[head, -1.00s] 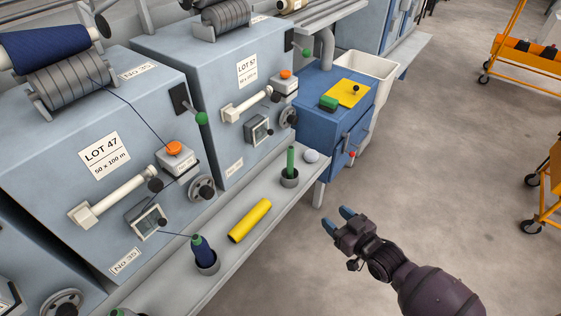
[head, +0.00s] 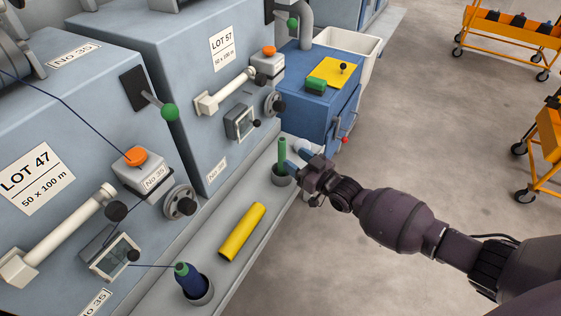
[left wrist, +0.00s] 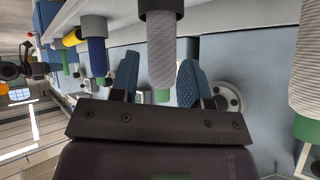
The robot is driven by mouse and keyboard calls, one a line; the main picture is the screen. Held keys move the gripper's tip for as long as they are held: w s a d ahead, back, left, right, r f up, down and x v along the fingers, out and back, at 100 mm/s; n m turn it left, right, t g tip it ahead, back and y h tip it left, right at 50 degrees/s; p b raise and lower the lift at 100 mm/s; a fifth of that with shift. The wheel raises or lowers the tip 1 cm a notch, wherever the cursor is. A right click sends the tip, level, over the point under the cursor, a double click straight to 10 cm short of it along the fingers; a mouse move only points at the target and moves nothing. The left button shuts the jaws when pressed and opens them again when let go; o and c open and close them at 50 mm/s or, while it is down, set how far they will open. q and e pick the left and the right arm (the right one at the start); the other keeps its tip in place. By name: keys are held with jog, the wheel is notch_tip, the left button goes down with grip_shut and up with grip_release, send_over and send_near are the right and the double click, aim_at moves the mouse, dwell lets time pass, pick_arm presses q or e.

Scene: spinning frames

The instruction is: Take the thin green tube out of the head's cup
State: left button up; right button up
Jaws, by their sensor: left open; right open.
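The thin green tube (head: 282,153) stands upright in a small grey cup (head: 283,178) on the shelf beside the second machine. My right gripper (head: 297,160) is open at the right of the tube, its blue fingers close to the tube and cup. I cannot tell whether a finger touches them. My left gripper (left wrist: 158,80) shows only in the left wrist view, open. Its blue fingers appear on either side of a grey-wound bobbin (left wrist: 161,50) with a green tip; whether they are level with it is unclear.
A yellow tube (head: 242,231) lies on the shelf (head: 231,273). A navy-wound bobbin (head: 187,279) stands in a nearer cup, a thread running to it. A blue cabinet (head: 308,105) stands behind the green tube. Open floor is at the right, with orange carts (head: 512,33) beyond.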

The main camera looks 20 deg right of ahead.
aim_at(284, 154)
jog(key=shift+w+a, duration=0.2)
jog(key=shift+w, duration=0.2)
jog(key=x, duration=0.1)
jog(key=b+x, duration=0.1)
jog(key=x, duration=0.1)
jog(key=shift+w+a+f, duration=0.25)
jog(key=shift+w, duration=0.05)
jog(key=shift+w+a+r+b, duration=0.2)
jog(key=shift+w+b, duration=0.1)
jog(key=shift+w, duration=0.3)
jog(key=c, duration=1)
jog(key=shift+r, duration=0.1)
